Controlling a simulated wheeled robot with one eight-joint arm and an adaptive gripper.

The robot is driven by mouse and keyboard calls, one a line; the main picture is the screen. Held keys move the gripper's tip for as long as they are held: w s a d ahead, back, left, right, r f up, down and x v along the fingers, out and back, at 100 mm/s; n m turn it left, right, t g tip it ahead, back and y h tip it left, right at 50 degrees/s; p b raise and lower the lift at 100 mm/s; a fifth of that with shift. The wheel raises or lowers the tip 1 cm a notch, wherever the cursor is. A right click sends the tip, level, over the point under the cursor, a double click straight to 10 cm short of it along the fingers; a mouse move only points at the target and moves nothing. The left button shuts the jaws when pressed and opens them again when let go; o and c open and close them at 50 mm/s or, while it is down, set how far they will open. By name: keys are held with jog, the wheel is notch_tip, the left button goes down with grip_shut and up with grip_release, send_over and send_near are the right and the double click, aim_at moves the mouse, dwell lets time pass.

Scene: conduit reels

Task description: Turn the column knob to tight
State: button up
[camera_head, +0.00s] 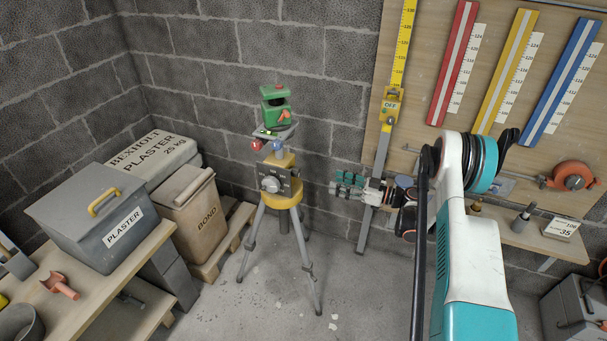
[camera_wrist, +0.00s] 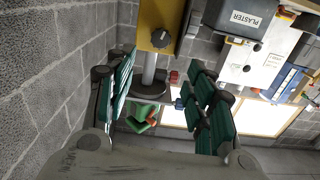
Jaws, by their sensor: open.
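A grey tripod (camera_head: 305,256) has a yellow collar (camera_head: 283,197) and a grey box with a silver dial (camera_head: 271,184) on its front; the dial's marks are too small to read. In the wrist view a dark lobed knob (camera_wrist: 159,39) sits on a yellow block (camera_wrist: 155,14), beside the pale column (camera_wrist: 149,68). Which knob is the column knob I cannot tell for certain. My gripper (camera_head: 338,183) is right of the tripod head, apart from it. Its green-padded jaws (camera_wrist: 158,85) are open and empty, with the dark knob beyond the tips.
A green instrument (camera_head: 276,106) tops the tripod, with red (camera_head: 257,144) and blue (camera_head: 278,146) knobs beneath. A yellow staff (camera_head: 397,60) stands behind my gripper. A bench with a plaster bin (camera_head: 90,215) is at left. Floor around the tripod legs is mostly clear.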

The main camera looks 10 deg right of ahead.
aim_at(299, 173)
jog(key=b+x, duration=0.4)
jog(key=x, duration=0.9)
jog(key=shift+w+a+f, duration=0.15)
jog(key=shift+a, duration=0.15)
jog(key=c, duration=1.1)
